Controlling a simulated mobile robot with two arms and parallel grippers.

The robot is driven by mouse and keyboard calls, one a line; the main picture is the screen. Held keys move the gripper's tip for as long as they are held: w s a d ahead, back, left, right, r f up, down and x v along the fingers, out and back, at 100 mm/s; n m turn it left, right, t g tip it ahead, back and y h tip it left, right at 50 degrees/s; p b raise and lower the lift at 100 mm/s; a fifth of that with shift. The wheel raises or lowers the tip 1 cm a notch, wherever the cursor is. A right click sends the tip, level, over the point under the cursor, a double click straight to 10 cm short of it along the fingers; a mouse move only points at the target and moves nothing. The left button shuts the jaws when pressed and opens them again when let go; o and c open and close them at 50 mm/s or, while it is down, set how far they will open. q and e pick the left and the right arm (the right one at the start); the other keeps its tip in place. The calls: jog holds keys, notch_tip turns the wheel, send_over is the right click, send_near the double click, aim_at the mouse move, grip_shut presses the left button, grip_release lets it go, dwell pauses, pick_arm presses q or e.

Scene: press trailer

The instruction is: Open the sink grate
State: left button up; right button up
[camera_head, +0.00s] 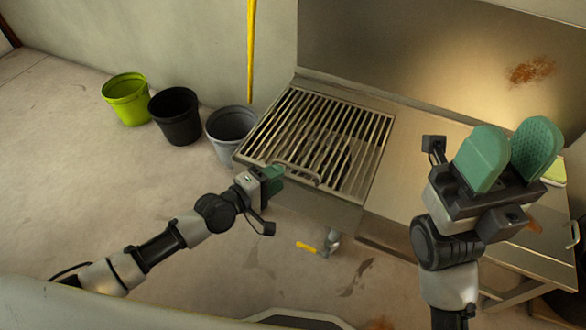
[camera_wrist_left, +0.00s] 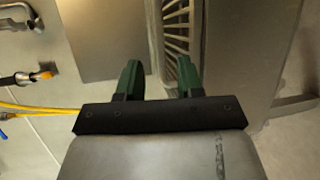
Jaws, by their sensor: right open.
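The sink grate (camera_head: 345,128) is a rack of metal bars lying flat over the sink at the left end of the steel counter. A curved metal handle (camera_head: 305,177) shows at its front edge. My left gripper (camera_head: 280,172) is at that front edge, beside the left end of the handle. In the left wrist view my left gripper (camera_wrist_left: 159,78) has its green fingers apart, close to the counter's edge and the slatted grate (camera_wrist_left: 176,25). Whether it touches the handle is unclear. My right gripper (camera_head: 512,155) is open and empty above the counter at the right.
A green bucket (camera_head: 126,100), a black bucket (camera_head: 175,118) and a grey bucket (camera_head: 230,132) stand on the floor left of the sink. A yellow pole (camera_head: 251,50) is behind them. A pipe with a yellow handle (camera_head: 306,247) is below the sink.

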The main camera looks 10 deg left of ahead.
aim_at(294, 168)
pick_arm(q)
jog(key=b+x, duration=0.2)
jog(key=x, duration=0.4)
jog(key=shift+w+d+f, duration=0.1)
jog(key=shift+w+d, duration=0.1)
jog(key=shift+w, duration=0.1)
grip_shut()
